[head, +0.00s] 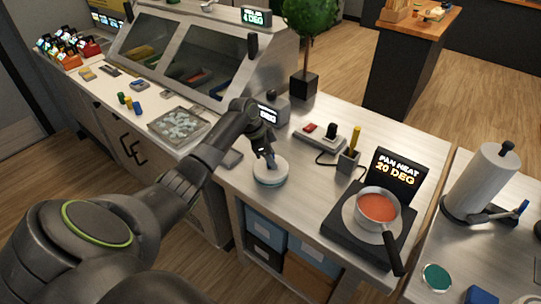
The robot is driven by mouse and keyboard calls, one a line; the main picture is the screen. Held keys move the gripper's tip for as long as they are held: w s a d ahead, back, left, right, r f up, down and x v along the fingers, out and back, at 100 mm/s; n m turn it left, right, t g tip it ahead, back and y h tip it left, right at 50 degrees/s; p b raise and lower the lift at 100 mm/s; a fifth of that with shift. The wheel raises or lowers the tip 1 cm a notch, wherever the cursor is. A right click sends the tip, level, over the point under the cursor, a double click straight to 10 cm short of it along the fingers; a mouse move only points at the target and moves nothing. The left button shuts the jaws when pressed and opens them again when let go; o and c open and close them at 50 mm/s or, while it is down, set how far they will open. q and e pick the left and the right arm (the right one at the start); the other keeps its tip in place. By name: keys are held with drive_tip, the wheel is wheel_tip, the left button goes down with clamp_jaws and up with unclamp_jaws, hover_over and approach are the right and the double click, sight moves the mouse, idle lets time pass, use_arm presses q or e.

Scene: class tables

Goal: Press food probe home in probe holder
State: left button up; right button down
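A yellow-handled stick, which looks like the food probe (355,138), stands nearly upright in a small grey block, which looks like the probe holder (348,162). How deep it sits is too small to tell. My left gripper (270,160) points down at a white round disc (270,173) on the counter, left of the holder and apart from it. The gripper is small and dark here, so I cannot tell whether its fingers are open or touching the disc. My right gripper is out of view.
A grey unit with red and black parts (320,136) and a black cable lies behind the holder. A pan of red soup (377,208) on a black hotplate (342,231) stands to the right, by a "PAN HEAT 20 DEG" sign (397,171). The front counter is partly clear.

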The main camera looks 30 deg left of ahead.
use_arm(q)
drive_tip(key=o, duration=0.5)
drive_tip(key=shift+o, duration=0.2)
wheel_tip(320, 180, up, 6)
drive_tip(key=p, duration=0.5)
drive_tip(key=shift+p, duration=0.35)
drive_tip(key=shift+s+f, duration=0.1)
